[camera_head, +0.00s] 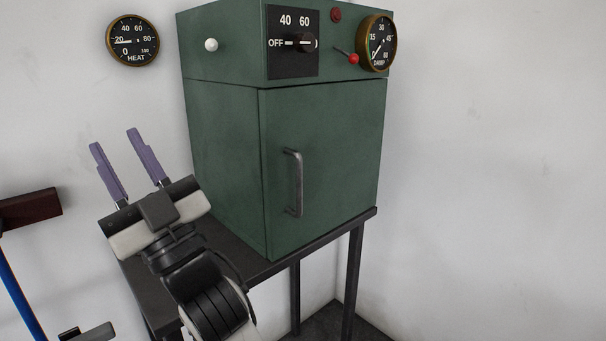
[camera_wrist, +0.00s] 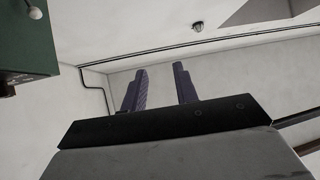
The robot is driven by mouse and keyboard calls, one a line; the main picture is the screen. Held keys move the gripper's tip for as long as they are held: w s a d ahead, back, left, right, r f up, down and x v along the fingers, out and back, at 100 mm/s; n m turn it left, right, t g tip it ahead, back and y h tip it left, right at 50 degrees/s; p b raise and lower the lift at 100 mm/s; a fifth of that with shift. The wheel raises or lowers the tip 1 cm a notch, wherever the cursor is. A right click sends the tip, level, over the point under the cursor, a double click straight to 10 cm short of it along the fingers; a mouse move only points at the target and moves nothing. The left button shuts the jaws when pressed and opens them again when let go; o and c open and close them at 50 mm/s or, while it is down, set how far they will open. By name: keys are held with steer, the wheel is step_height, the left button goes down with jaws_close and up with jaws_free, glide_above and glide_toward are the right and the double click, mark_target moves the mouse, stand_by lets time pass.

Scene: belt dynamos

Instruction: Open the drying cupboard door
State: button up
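The drying cupboard (camera_head: 225,130) is a green metal box on a dark stand in the head view. Its door (camera_head: 340,130) is on the front and looks shut. A grey vertical bar handle (camera_head: 297,184) sits near the door's left edge. My gripper (camera_head: 115,139) is left of the cupboard, its two purple fingers pointing up, apart and with nothing between them. It is well away from the handle. In the wrist view the fingers (camera_wrist: 160,77) point at wall and ceiling, and a corner of the green cupboard (camera_wrist: 28,40) shows at the upper left.
The dark stand (camera_head: 308,245) carries the cupboard. Above the door are an OFF/40/60 dial (camera_head: 300,43), a red-knobbed lever (camera_head: 352,59) and a DAMP gauge (camera_head: 376,43). A HEAT gauge (camera_head: 132,40) hangs on the wall. The space in front of the door looks clear.

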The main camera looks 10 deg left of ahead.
steer(key=w+d+f+m+t+h+b, duration=0.1)
steer(key=w+d+f+m+t+h, duration=0.2)
steer(key=w, duration=0.4)
steer(key=w+d+f+m+t+h, duration=0.1)
steer(key=w+d+m+h, duration=0.1)
steer(key=w+d+h, duration=0.3)
steer(key=m+h+b, duration=0.2)
steer(key=m+h, duration=0.2)
steer(key=h, duration=0.3)
glide_toward(301, 170)
steer(key=shift+g, duration=0.3)
steer(key=p+x, duration=0.3)
steer(key=x, duration=0.7)
steer(key=shift+w+a+r, duration=0.15)
steer(key=shift+w+r, duration=0.05)
steer(key=shift+w, duration=0.1)
steer(key=shift+c, duration=0.2)
jaws_close()
